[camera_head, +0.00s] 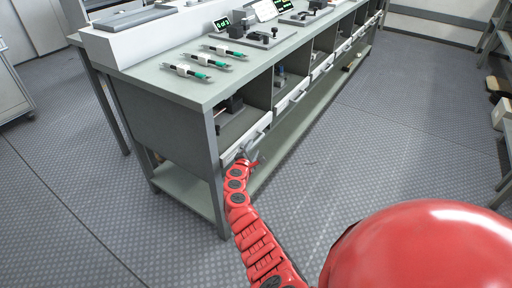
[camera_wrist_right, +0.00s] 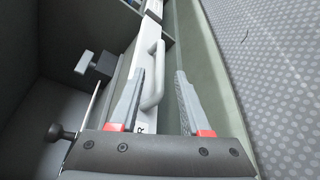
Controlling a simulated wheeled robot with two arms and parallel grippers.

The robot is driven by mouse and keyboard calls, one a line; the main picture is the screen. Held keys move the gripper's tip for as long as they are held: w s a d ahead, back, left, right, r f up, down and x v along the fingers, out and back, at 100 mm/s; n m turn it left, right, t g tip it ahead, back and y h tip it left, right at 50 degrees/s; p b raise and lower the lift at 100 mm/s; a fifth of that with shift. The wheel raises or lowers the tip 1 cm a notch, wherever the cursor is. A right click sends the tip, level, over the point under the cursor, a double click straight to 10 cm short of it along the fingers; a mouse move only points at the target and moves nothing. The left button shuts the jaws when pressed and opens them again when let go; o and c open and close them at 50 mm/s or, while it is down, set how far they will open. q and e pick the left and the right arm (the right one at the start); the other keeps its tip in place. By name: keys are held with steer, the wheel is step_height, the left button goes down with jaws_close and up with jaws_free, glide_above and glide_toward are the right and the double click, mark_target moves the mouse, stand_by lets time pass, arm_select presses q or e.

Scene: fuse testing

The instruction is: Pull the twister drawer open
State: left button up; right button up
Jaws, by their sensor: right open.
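The nearest drawer of the bench has a low white front (camera_head: 232,155) with a pale bar handle (camera_head: 263,124). In the right wrist view the drawer front (camera_wrist_right: 143,130) carries a label ending in "R"; the rest is hidden. The drawer looks about flush with the bench. My right gripper (camera_head: 250,161) is at the near end of this front. In the wrist view my right gripper (camera_wrist_right: 160,73) is open, with the curved handle (camera_wrist_right: 153,84) appearing between its fingers; contact cannot be told. My left gripper is out of view.
Fuse-like parts with green ends (camera_head: 205,62) lie on the bench top (camera_head: 180,85). A dark device (camera_head: 232,105) sits in the nearest compartment. More drawers run along the bench. A lower shelf (camera_head: 185,187) lies beneath. The floor (camera_head: 350,150) right of the bench is clear.

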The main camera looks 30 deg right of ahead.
mark_target(256, 141)
steer(key=b+x, duration=0.3)
steer(key=x, duration=0.1)
steer(key=shift+s+f, duration=0.1)
steer(key=shift+f, duration=0.2)
steer(key=shift+w+d+b, duration=0.4)
steer(key=shift+d+b, duration=0.05)
steer(key=shift+b, duration=0.05)
steer(key=shift+w+d, duration=0.15)
steer(key=shift+w, duration=0.05)
steer(key=shift+r, duration=0.1)
steer(key=shift+c, duration=0.2)
jaws_close()
stand_by(0.4)
